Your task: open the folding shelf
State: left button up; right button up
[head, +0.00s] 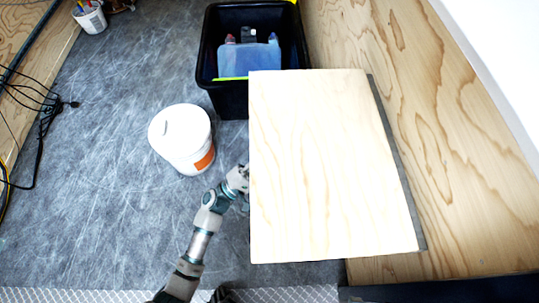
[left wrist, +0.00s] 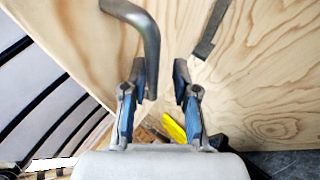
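The folding shelf (head: 325,165) is a pale wooden panel standing out from the right wall, seen from above, with a dark grey strip along its right edge. My left arm comes up from the bottom in the head view, and its hand passes behind the shelf's left edge, so the fingertips are hidden there. In the left wrist view my left gripper (left wrist: 160,72) is open, its two blue-grey fingers apart. A bent grey metal bar (left wrist: 148,35) reaches down beside the left finger; I cannot tell whether they touch. My right gripper is not in view.
A white bucket (head: 180,135) with an orange label stands on the grey floor left of the shelf. A black bin (head: 230,100) with bottles is behind it. Cables (head: 40,110) run along the left wall. The floor at left is mostly clear.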

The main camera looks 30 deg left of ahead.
pick_arm(q)
jog(key=shift+a, duration=0.1)
jog(key=v, duration=1.2)
jog(key=shift+f, duration=0.2)
